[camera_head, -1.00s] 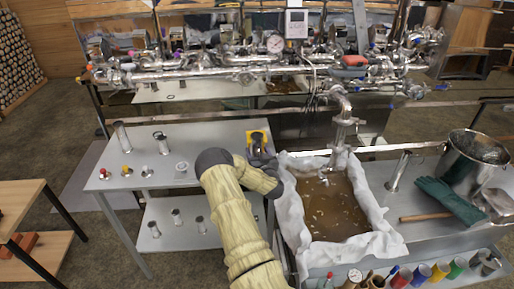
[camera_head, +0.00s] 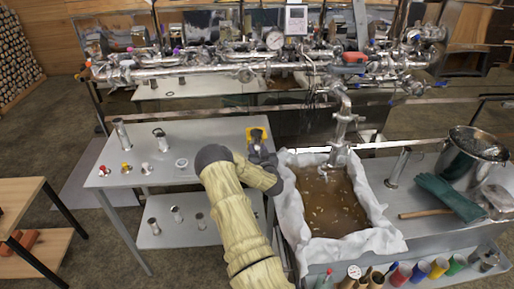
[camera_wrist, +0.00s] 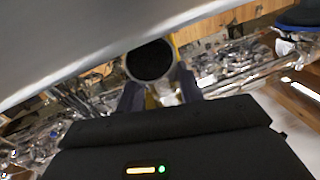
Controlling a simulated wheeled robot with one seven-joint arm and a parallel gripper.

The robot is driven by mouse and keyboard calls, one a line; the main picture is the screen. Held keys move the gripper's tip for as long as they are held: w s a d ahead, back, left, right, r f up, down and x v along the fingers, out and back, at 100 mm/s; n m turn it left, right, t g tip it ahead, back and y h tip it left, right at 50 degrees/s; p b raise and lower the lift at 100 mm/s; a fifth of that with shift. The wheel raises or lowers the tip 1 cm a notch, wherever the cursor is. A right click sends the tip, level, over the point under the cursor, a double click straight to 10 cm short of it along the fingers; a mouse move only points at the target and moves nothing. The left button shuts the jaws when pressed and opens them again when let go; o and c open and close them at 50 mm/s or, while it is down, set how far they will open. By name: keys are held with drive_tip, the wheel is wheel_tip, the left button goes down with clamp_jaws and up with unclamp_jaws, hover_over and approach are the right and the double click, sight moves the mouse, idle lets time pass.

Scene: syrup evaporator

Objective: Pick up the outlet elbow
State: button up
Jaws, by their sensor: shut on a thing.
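My gripper (camera_head: 257,141) is at the back right corner of the grey table, beside the cloth-lined tank. In the wrist view, the fingers (camera_wrist: 160,92) are shut on a metal pipe piece with a round dark open end (camera_wrist: 150,62), which I take to be the outlet elbow. The rest of the piece is hidden by the gripper, so its bend does not show. A yellow part (camera_head: 259,131) shows right behind the gripper. I cannot tell whether the piece touches anything below it.
The grey table (camera_head: 215,145) holds several small metal fittings at its left. The tank (camera_head: 385,238) of brown liquid is to the right, with a vertical pipe (camera_head: 340,130) over its back edge. A pipe manifold (camera_head: 200,70) runs across behind.

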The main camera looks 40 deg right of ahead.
drive_tip(key=shift+s+b, duration=0.1)
drive_tip(key=shift+b, duration=0.35)
drive_tip(key=b+v, duration=0.2)
drive_tip(key=v, duration=1.6)
drive_tip(key=shift+r+b, duration=0.15)
drive_tip(key=shift+b, duration=0.25)
drive_tip(key=w+a+f+n+y+p, duration=0.1)
drive_tip(key=w+a+f+y, duration=0.1)
drive_tip(key=a, duration=0.8)
drive_tip(key=w+a+f+n+t+y+p, duration=0.1)
drive_tip(key=w+a+f+n+y, duration=0.1)
drive_tip(key=a, duration=0.9)
drive_tip(key=w+a+f+n+y+p, duration=0.1)
drive_tip(key=w+a+f+y+p, duration=0.1)
drive_tip(key=a, duration=0.8)
drive_tip(key=shift+w+a+f+n+y, duration=0.35)
drive_tip(key=shift+w+f+y, duration=0.15)
drive_tip(key=shift+w+f, duration=0.1)
drive_tip(key=shift+d, duration=0.15)
